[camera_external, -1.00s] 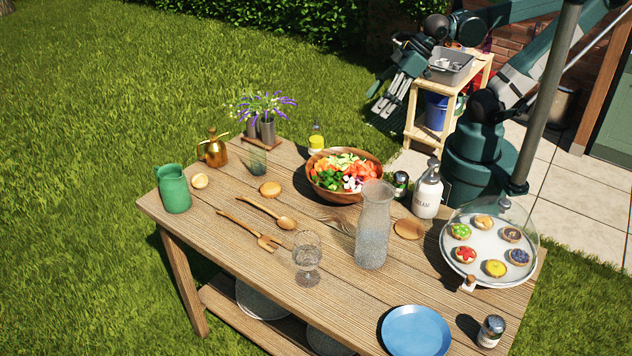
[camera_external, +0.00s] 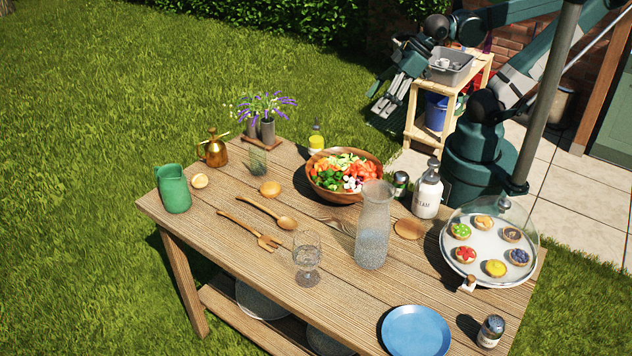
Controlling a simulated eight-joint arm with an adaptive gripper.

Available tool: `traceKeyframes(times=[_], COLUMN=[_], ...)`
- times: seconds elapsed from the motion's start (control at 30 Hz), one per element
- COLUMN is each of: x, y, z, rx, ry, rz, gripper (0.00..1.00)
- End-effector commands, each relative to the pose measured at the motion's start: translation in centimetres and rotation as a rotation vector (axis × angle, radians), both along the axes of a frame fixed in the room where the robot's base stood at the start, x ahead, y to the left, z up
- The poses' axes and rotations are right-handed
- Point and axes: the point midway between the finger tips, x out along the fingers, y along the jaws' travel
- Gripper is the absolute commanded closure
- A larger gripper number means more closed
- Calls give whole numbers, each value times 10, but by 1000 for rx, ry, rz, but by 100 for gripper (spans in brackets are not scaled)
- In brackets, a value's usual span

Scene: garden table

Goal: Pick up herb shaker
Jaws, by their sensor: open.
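A small shaker with dark green contents and a metal cap, which looks like the herb shaker (camera_external: 401,184), stands upright on the wooden table (camera_external: 335,213). It is between the salad bowl and the white cream bottle. A second shaker (camera_external: 491,331), with a metal cap and dark contents, stands at the table's front right corner. Labels are too small to read. My gripper (camera_external: 381,107) is open and empty. It hangs beyond the table's back edge, left of the shelf stand, well apart from both shakers.
The salad bowl (camera_external: 345,175), cream bottle (camera_external: 427,194) and glass carafe (camera_external: 373,226) crowd the herb shaker. A glass dome covers a tray of tarts (camera_external: 489,268) at right. A parasol pole (camera_external: 544,100) rises behind it. A shelf stand (camera_external: 412,112) is beside my gripper.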

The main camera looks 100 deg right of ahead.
Motion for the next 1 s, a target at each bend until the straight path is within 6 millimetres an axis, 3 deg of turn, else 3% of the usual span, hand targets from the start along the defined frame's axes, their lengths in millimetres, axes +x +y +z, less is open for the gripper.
traceKeyframes(times=[0.17, 0.4, 0.77, 1.0], x=[0, 0, 0, 4], y=[0, 0, 1, 12], z=[0, 0, 0, -7], rx=[0, 0, -3, -38], ry=[0, 0, 3, 38], rz=[0, 0, 8, 84], gripper=[32, 61, 61, 61])
